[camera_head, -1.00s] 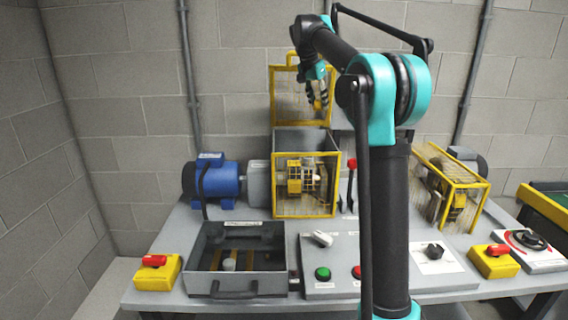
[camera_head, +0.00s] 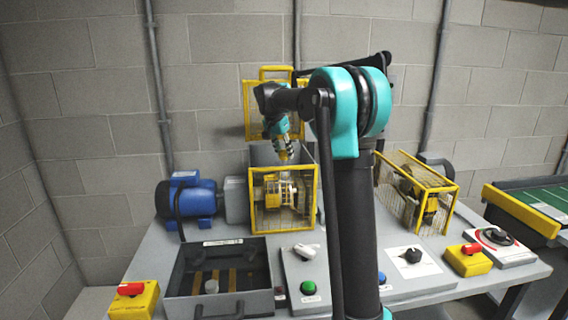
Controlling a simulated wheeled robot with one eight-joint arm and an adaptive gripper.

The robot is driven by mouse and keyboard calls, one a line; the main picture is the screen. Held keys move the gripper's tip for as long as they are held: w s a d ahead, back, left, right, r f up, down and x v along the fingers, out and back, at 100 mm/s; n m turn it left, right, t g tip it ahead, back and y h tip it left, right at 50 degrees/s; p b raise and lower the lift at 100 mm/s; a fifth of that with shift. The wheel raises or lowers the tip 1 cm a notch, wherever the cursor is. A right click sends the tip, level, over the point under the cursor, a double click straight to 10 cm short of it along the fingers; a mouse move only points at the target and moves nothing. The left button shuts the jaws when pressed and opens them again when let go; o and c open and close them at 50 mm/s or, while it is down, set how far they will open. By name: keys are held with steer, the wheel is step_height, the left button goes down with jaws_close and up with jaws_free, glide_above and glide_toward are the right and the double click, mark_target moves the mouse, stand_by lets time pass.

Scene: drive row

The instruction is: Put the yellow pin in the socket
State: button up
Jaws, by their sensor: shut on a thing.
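My gripper (camera_head: 283,149) is in front of the wall, just above the top edge of the yellow-framed mesh guard (camera_head: 285,200). It points downward and is shut on a small yellow piece, the yellow pin (camera_head: 285,157), which shows only as a short bit at the fingertips. How the pin sits between the fingers is too small to tell. I cannot make out the socket as a separate thing; it may be hidden or too small. Yellow parts show behind the guard's mesh.
A blue motor (camera_head: 188,197) stands left of the guard. An open grey tray (camera_head: 180,277) and a sloped control panel (camera_head: 306,268) are in front. A raised yellow frame (camera_head: 262,72) is behind. A second mesh guard (camera_head: 415,192) stands right.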

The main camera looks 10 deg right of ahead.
mark_target(284, 162)
steer(key=shift+f, duration=2.25)
steer(key=o, duration=1.2)
steer(key=shift+f, duration=0.1)
steer(key=shift+c, duration=0.2)
steer(key=v, duration=1.2)
